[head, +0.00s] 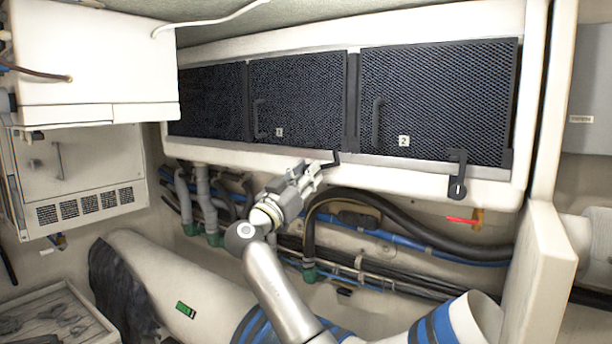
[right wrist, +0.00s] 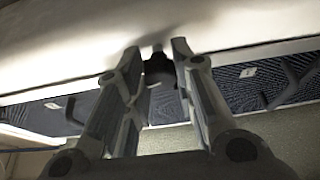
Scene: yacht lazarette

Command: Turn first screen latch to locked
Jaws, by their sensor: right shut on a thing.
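The first screen (head: 300,85) is a dark mesh panel with a small "1" label and a dark upright handle. Its latch (head: 334,158) is a small black lever on the pale ledge by the screen's lower right corner. My right gripper (head: 312,176) reaches up from below and is shut on this latch. In the right wrist view the dark latch (right wrist: 159,70) sits between the two fingers (right wrist: 158,60). The fingers hide part of it, so its exact angle is hard to tell. My left gripper is not in view.
The second screen (head: 440,100), marked "2", is to the right; its black latch (head: 457,177) hangs down over the ledge. Black and blue hoses (head: 400,232) run below. A red-handled valve (head: 463,220) is at the lower right. A white box (head: 90,60) juts out at upper left.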

